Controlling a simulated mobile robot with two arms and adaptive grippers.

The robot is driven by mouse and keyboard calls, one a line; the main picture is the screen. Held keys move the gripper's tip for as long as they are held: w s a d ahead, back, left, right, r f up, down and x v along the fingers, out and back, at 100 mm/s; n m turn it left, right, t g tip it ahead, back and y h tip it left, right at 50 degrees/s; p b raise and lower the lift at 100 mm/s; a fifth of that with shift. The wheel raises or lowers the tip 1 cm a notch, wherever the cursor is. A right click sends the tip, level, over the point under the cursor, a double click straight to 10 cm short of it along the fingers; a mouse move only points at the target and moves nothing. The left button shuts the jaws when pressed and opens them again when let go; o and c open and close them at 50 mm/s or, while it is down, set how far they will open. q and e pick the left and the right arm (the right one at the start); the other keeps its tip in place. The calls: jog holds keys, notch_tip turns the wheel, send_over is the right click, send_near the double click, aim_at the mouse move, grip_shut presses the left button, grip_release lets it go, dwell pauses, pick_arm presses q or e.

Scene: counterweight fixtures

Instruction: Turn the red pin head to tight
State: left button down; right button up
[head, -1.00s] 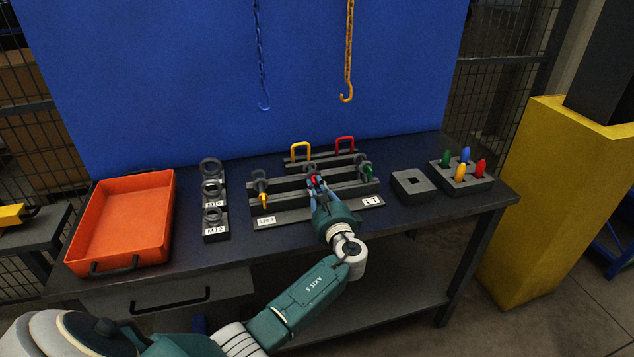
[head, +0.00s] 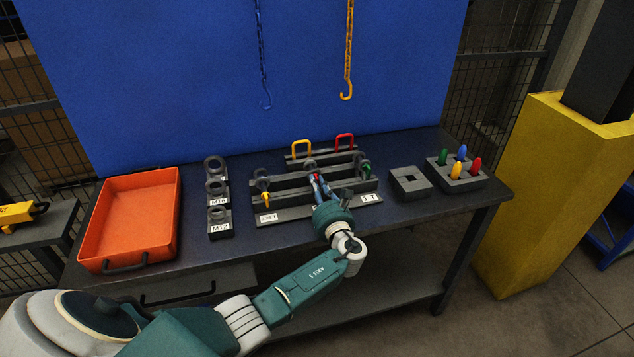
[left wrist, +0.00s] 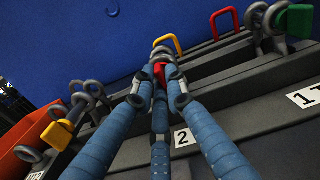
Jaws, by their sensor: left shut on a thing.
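The red pin head (left wrist: 158,71) sits in the middle of the black fixture (head: 285,213), at the place labelled 2. In the head view only a bit of red (head: 315,177) shows past my fingers. My left gripper (head: 316,181) reaches it from the front and is shut on it. In the left wrist view the blue fingers of my left gripper (left wrist: 158,85) close around the red head, hiding part of it. A grey shackle ring (left wrist: 162,51) stands just behind it. How far the head is turned cannot be told. My right gripper is not in view.
A yellow pin head (head: 265,197) is on the fixture's left, a green one (head: 365,170) on its right. Yellow (head: 300,143) and red (head: 345,136) handles stand behind. An orange tray (head: 128,214) lies left. Two hooks (head: 346,94) hang above. A peg block (head: 458,183) stands right.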

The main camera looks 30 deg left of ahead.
pick_arm(q)
jog(key=shift+f+m, duration=0.15)
jog(key=shift+m, duration=0.15)
jog(key=c, duration=1.7)
grip_release()
jog(key=shift+c, duration=0.2)
jog(key=v, duration=1.2)
